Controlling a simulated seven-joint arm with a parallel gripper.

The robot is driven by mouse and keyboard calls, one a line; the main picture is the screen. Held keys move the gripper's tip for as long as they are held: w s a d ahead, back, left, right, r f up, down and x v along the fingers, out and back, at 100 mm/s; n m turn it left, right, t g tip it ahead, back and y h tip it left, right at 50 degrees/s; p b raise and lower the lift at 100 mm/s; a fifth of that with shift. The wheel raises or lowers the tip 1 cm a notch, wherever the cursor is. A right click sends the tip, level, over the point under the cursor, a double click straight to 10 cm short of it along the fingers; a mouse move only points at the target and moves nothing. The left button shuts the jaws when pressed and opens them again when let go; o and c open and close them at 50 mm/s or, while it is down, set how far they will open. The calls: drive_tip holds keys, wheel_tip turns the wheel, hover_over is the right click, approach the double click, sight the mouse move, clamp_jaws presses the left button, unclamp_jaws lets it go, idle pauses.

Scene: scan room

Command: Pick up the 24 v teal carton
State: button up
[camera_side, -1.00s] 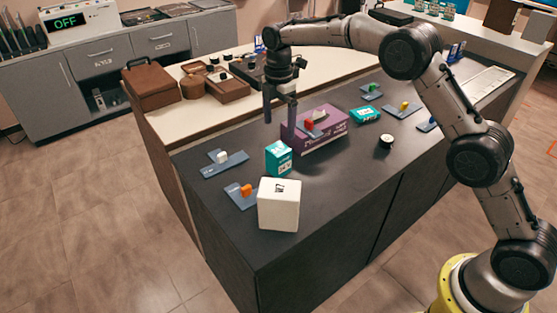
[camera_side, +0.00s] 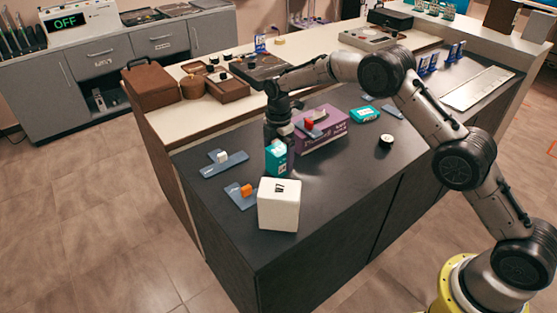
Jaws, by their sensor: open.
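An upright teal carton (camera_side: 277,162) stands on the dark counter behind the white box. My gripper (camera_side: 278,142) is open and pointing down, low over this carton, with its fingers at the carton's upper part. Whether they touch it I cannot tell. A second teal carton (camera_side: 365,115) lies flat on the counter, to the right of the purple box. The lettering on both is too small to tell which reads 24 V.
A white box (camera_side: 278,213) stands close in front of the upright carton. A purple box (camera_side: 322,138) is just behind right. Blue-grey plates with a white block (camera_side: 222,157) and an orange block (camera_side: 246,190) lie left. A small round black-and-white item (camera_side: 386,140) sits right.

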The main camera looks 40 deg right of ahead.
drive_tip(key=shift+f, duration=0.2)
drive_tip(key=c, duration=1.4)
drive_tip(key=shift+o, duration=0.2)
drive_tip(key=shift+r, duration=0.1)
